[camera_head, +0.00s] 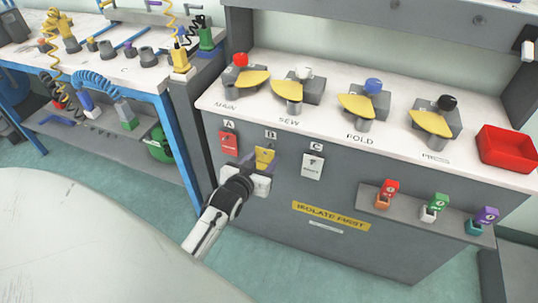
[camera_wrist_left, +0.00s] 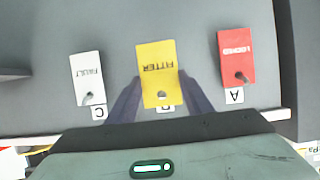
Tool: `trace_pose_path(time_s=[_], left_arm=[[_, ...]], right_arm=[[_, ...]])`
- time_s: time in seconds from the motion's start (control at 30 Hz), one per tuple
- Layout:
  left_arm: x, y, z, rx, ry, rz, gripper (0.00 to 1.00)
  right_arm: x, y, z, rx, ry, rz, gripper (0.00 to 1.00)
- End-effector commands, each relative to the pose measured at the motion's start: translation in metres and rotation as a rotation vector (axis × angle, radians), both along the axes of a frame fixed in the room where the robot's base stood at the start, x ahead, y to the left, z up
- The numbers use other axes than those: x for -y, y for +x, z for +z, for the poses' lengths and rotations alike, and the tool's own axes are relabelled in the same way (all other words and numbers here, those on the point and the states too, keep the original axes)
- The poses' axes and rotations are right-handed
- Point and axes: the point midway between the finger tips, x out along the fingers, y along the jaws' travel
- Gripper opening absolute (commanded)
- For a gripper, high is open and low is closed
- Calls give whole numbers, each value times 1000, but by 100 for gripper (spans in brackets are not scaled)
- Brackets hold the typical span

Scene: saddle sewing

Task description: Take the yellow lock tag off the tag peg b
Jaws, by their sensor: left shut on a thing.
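The yellow lock tag (camera_head: 265,154) is at the grey cabinet front below label B (camera_head: 270,135), between the red and white tags. In the left wrist view the yellow tag (camera_wrist_left: 157,65) stands between the two dark fingers of my left gripper (camera_wrist_left: 160,88). My left gripper (camera_head: 262,172) is shut on its lower part in the head view. The tag's hole shows in the wrist view, with label B partly hidden behind it. I cannot tell whether peg B is still through the hole. My right gripper is not in view.
The red tag (camera_head: 228,143) hangs at A and the white tag (camera_head: 312,166) at C, close on either side. A shelf with small padlocks (camera_head: 429,207) juts out at right. The worktop above holds several yellow-handled switches (camera_head: 295,90) and a red tray (camera_head: 507,148).

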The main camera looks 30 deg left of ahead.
Motion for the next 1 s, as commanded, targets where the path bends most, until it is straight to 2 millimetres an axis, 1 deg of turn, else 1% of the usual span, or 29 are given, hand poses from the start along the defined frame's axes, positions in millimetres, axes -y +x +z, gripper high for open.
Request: trace_pose_path(time_s=[1.0], left_arm=[[11,-48,3,-2,0,0,30]], right_arm=[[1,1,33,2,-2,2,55]])
